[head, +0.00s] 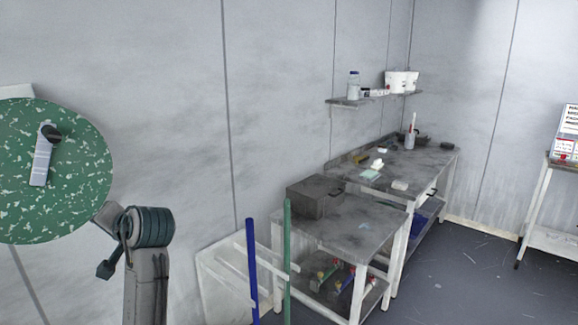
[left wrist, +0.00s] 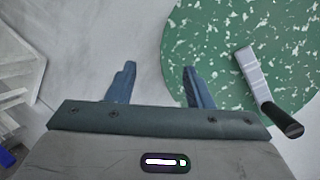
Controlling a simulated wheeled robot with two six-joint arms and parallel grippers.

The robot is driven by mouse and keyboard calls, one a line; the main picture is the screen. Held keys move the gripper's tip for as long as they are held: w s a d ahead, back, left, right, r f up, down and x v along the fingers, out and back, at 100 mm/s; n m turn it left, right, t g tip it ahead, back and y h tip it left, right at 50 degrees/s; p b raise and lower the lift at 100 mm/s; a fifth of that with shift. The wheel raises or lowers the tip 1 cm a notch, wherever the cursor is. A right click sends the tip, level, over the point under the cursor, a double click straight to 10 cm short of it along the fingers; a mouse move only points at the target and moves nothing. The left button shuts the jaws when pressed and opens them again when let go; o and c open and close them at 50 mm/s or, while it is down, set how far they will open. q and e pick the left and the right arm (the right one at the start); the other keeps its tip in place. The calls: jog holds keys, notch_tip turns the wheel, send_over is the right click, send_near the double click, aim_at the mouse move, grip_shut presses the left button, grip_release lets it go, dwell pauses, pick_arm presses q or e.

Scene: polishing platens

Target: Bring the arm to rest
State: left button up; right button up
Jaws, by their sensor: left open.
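My left gripper (head: 98,243) stands at the lower left of the head view, just right of and below a large green speckled disc. In the left wrist view its two blue-grey fingers (left wrist: 159,72) are apart with nothing between them. The green disc (head: 75,190) is cut off by the left edge; it also shows behind and right of the fingers in the left wrist view (left wrist: 215,30). A grey bar with a black grip (head: 41,165) sits on the disc's face, apart from the fingers (left wrist: 250,72). My right gripper is not in view.
A worktable (head: 345,222) with a dark box (head: 315,198) and a longer bench (head: 425,160) with small items stand along the wall. Blue (head: 251,270) and green (head: 287,260) poles stand in front. A wall shelf (head: 370,98) holds containers. Floor is open at right.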

pick_arm(q)
jog(key=s+d+f+h, duration=0.2)
jog(key=s+f, duration=0.3)
jog(key=f, duration=0.4)
jog(key=s+d+f+m+h, duration=0.1)
jog(key=s+f+h, duration=0.1)
jog(key=s+f, duration=0.45)
jog(key=s+d+f+h, duration=0.2)
jog(key=s+f, duration=0.1)
jog(key=f, duration=0.7)
jog(key=s+d+f+n+g+h, duration=0.15)
jog(key=s+d+f, duration=0.3)
jog(key=s, duration=0.65)
jog(key=s+d+f+m+g+h, duration=0.1)
jog(key=s+d+f+g+h, duration=0.15)
jog(key=s+f, duration=0.6)
jog(key=s+a+f+g+h, duration=0.1)
jog(key=s+f, duration=0.1)
jog(key=f, duration=1.2)
jog(key=s+a+f, duration=0.1)
jog(key=a+f, duration=0.1)
jog(key=f, duration=1.2)
jog(key=s+f+n+g, duration=0.1)
jog(key=s+f, duration=1.6)
jog(key=f, duration=0.1)
jog(key=shift+a, duration=0.4)
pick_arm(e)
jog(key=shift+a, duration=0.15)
